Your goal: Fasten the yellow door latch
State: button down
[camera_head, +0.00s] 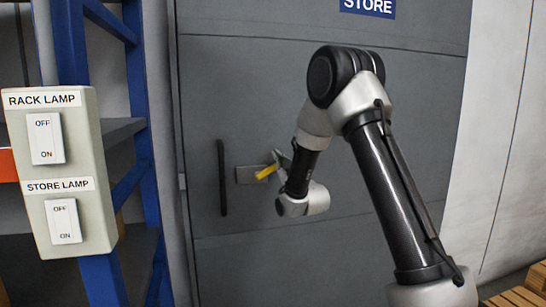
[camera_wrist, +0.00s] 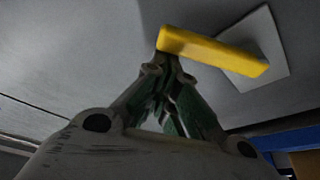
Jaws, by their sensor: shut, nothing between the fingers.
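The yellow door latch (camera_head: 266,172) is a short bar on a grey plate (camera_head: 246,175) on the grey door (camera_head: 300,105). In the head view it slants a little, its right end higher. In the wrist view the latch (camera_wrist: 215,52) crosses in front of its pale plate (camera_wrist: 268,40). My gripper (camera_head: 277,156) is at the latch's right end, fingers pointing at the door. In the wrist view its fingertips (camera_wrist: 167,62) are shut together at the latch's left end, with nothing between them. Whether they touch the latch I cannot tell.
A vertical dark handle (camera_head: 222,178) stands left of the latch. A switch panel (camera_head: 56,170) and a blue rack (camera_head: 140,150) are at the left. A wooden pallet (camera_head: 520,297) lies at the lower right. The door around the latch is clear.

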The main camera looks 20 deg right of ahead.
jog(key=d+f+m+h, duration=0.1)
jog(key=m, duration=0.1)
jog(key=f+m+h, duration=0.1)
jog(key=m, duration=0.1)
jog(key=d+f+m+h, duration=0.1)
jog(key=f+m, duration=0.1)
jog(key=shift+d+t, duration=0.3)
jog(key=shift+f, duration=0.25)
jog(key=s+r, duration=0.1)
jog(key=s, duration=0.8)
jog(key=shift+s, duration=0.2)
dwell(0.6)
